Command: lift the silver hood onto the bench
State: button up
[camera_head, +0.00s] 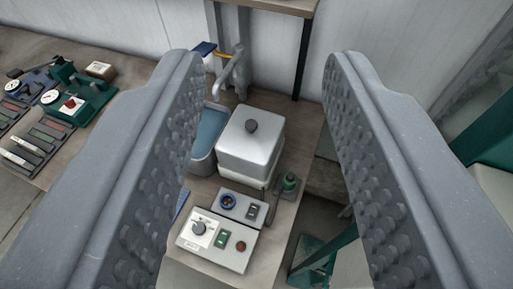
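The left finger hides part of the bench and of the blue basin beside the hood.
A control box (217,240) with a dial and buttons stands in front of the hood. A blue basin (208,137) and a grey tap-like fitting (233,72) are left and behind. Tools and gauges (60,110) lie far left.

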aim_at(249, 144)
jog(key=z, duration=0.95)
jog(key=k, duration=1.4)
jog(key=u, duration=0.35)
jog(key=i, duration=1.65)
